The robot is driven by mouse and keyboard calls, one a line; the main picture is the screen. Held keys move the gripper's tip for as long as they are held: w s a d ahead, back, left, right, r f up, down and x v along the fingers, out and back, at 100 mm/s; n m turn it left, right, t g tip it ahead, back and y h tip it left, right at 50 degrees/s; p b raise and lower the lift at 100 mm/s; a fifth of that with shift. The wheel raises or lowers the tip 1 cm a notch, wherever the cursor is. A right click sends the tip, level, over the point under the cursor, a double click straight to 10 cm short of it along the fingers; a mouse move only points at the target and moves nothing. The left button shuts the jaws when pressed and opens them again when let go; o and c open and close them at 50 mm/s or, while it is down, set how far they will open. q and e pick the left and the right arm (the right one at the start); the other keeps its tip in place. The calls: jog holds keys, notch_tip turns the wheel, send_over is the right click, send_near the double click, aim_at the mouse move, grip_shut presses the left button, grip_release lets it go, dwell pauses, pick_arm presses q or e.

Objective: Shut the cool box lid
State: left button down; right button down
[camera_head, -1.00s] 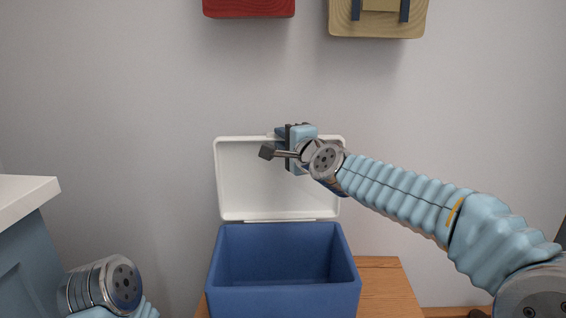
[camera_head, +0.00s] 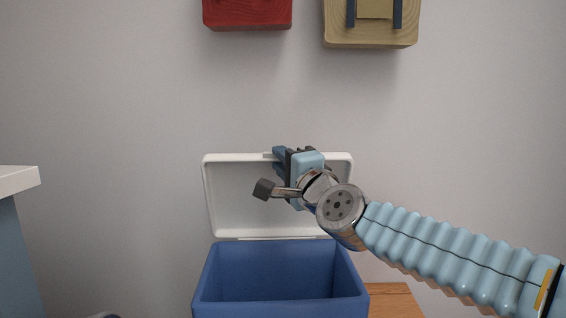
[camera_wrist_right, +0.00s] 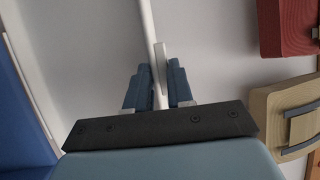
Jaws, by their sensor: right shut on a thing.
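The cool box is a blue open-topped box (camera_head: 280,272) on a wooden surface, with a white lid (camera_head: 240,205) hinged at its back edge. My right gripper (camera_head: 278,153) is at the middle of the lid's top edge. In the right wrist view its blue fingers (camera_wrist_right: 155,88) are on either side of the lid's white rim (camera_wrist_right: 147,30), shut on it. The box inside looks empty, though its floor is only partly seen. My left gripper is not in view.
A red box-like thing (camera_head: 247,12) and a tan wooden one (camera_head: 371,25) are on the wall above. A blue cabinet with a pale top (camera_head: 15,180) stands at the left. The wooden surface (camera_head: 392,300) shows right of the box.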

jog(key=c, duration=1.2)
grip_release()
jog(key=shift+o, duration=0.2)
jog(key=v, duration=1.4)
jog(key=shift+a, duration=0.1)
jog(key=s+d+f+b, duration=0.3)
jog(key=s+d+f, duration=0.4)
jog(key=s, duration=0.4)
jog(key=shift+s+f, duration=0.15)
jog(key=shift+f, duration=0.55)
